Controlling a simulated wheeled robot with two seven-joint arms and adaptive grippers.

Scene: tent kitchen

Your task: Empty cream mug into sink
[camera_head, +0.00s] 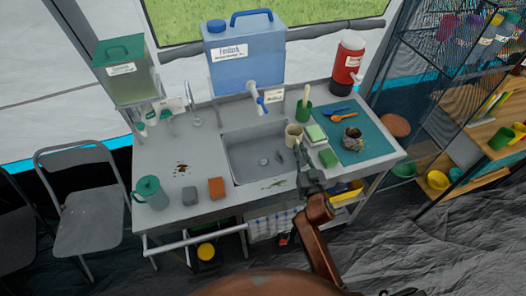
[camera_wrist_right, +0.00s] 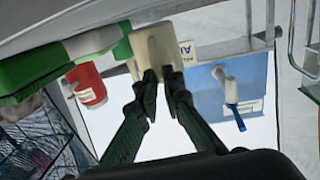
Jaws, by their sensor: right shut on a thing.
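The cream mug (camera_head: 294,138) is at the right end of the metal sink (camera_head: 245,163) in the head view, close to the basin's right edge. It looks roughly upright; I cannot see its contents. My right gripper (camera_head: 298,156) reaches up to it from the front and is shut on it. In the right wrist view the two dark fingers (camera_wrist_right: 162,82) close on the cream mug (camera_wrist_right: 157,48), which shows above them. The sink basin has a drain and a small dark patch inside. My left gripper is not in view.
A blue water container (camera_head: 245,60) with a tap stands behind the sink. Right of the basin are a green cup (camera_head: 304,112) with a brush, sponges (camera_head: 328,158) and a teal mat (camera_head: 372,140) bearing a dirty mug (camera_head: 352,138). A teal pitcher (camera_head: 151,192) stands left.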

